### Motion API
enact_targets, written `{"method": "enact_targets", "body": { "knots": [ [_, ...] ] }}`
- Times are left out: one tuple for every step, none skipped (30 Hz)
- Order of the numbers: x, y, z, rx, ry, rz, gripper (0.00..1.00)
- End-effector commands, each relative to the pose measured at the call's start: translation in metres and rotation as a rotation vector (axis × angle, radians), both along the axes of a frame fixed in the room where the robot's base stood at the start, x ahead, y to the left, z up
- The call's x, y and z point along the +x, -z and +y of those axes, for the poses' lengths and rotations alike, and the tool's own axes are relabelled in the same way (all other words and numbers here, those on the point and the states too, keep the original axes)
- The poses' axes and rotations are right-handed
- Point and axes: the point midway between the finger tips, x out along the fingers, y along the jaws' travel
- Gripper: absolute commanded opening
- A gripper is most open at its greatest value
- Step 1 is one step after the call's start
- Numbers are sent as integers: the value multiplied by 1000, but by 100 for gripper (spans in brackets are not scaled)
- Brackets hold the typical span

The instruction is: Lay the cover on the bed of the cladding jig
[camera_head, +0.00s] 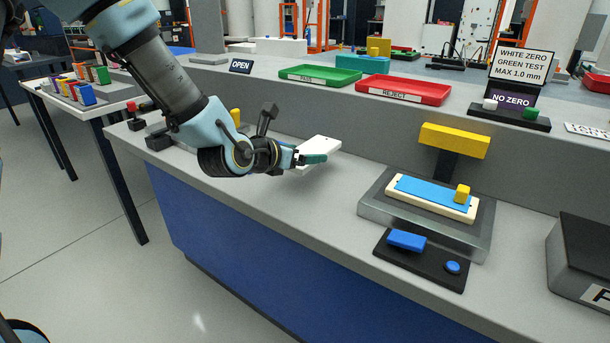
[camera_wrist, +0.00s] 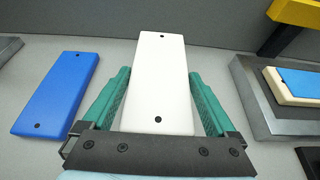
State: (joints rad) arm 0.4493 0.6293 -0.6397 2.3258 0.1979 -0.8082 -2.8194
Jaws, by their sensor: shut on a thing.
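A white flat cover (camera_head: 322,143) with two small dark holes is held between the teal fingers of my gripper (camera_head: 311,155). It also fills the middle of the wrist view (camera_wrist: 160,85), with a finger along each long side. The cladding jig stands to the right, apart from my gripper. It has a grey metal base (camera_head: 376,208), a cream bed (camera_head: 391,191) with a blue plate (camera_head: 428,191) on it, and a yellow block (camera_head: 462,194) at the right end. A yellow head (camera_head: 455,140) on a dark post stands behind.
A blue plate (camera_wrist: 57,92) lies on the bench left of my gripper. A black panel (camera_head: 440,272) with blue parts sits before the jig. A dark box (camera_head: 585,255) stands far right. Green (camera_head: 320,75) and red (camera_head: 405,89) trays are on the ledge behind.

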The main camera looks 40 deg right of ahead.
Motion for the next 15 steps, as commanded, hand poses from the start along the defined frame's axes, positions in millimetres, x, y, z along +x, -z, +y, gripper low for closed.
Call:
{"method": "enact_targets", "body": {
  "knots": [
    [0,7,0,0,1,0,18],
    [0,9,0,-1,1,0,18],
    [0,12,0,-1,1,0,18],
    [0,14,0,-1,1,0,18],
    [0,16,0,-1,0,0,18],
    [0,19,0,-1,0,0,18],
    [0,22,0,-1,0,0,18],
    [0,25,0,-1,0,0,18],
    [0,32,0,1,0,1,18],
    [0,36,0,1,0,1,18],
    [0,41,0,0,0,1,18],
    [0,46,0,1,0,1,18],
    [0,49,0,0,0,1,18],
    [0,50,0,-1,0,0,18],
    [0,51,0,-2,0,-1,18]
  ]
}}
